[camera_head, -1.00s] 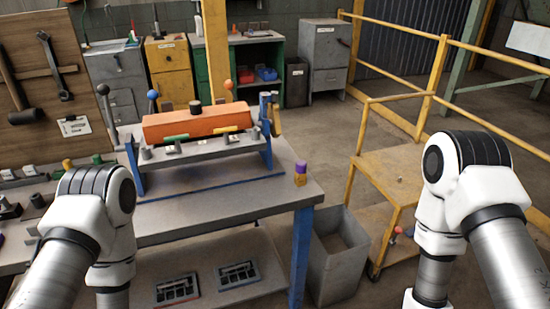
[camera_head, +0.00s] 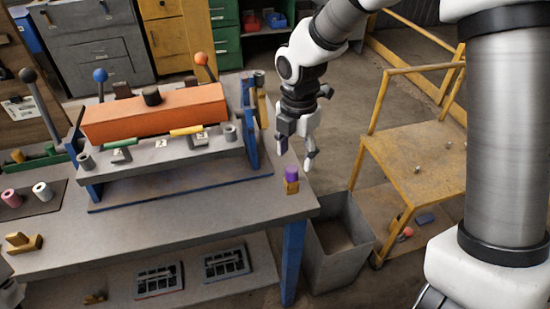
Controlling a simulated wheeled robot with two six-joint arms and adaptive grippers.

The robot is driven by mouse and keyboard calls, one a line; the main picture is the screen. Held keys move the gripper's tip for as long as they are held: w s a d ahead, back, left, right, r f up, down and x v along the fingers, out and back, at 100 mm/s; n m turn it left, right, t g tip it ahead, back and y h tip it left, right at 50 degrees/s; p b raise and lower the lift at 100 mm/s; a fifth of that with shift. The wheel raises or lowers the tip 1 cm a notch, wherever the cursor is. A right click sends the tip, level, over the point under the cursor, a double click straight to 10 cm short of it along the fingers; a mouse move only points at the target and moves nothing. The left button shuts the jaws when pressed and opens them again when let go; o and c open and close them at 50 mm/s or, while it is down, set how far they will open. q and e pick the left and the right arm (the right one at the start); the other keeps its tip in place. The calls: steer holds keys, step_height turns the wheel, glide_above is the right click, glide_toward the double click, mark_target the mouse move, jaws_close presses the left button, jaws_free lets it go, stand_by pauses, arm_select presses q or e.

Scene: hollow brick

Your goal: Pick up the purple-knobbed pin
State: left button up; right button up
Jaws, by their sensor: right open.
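The purple-knobbed pin (camera_head: 291,174) stands upright near the right edge of the grey workbench (camera_head: 215,212), its purple top above a yellow-orange lower part. My right gripper (camera_head: 296,163) points down just above and behind the pin, with its fingers apart and nothing between them. From this angle I cannot tell the exact gap between the fingers and the pin. My left gripper is not in view.
An orange block (camera_head: 155,112) lies in a blue-ended fixture on the bench, left of the pin. A grey bin (camera_head: 338,245) stands on the floor beside the bench. A yellow cart (camera_head: 415,180) is at the right. The bench front around the pin is clear.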

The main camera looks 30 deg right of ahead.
mark_target(292, 168)
steer(key=shift+w+a+f, duration=0.1)
steer(key=shift+w+f, duration=0.05)
steer(key=shift+w, duration=0.3)
steer(key=shift+w+a+f, duration=0.1)
steer(key=shift+w, duration=0.3)
steer(key=f, duration=0.6)
steer(key=shift+s+d+f, duration=0.1)
steer(key=shift+d+f, duration=0.05)
steer(key=shift+d, duration=0.2)
steer(key=shift+f, duration=0.2)
steer(key=shift+r, duration=0.15)
steer(key=shift+c, duration=0.4)
jaws_close()
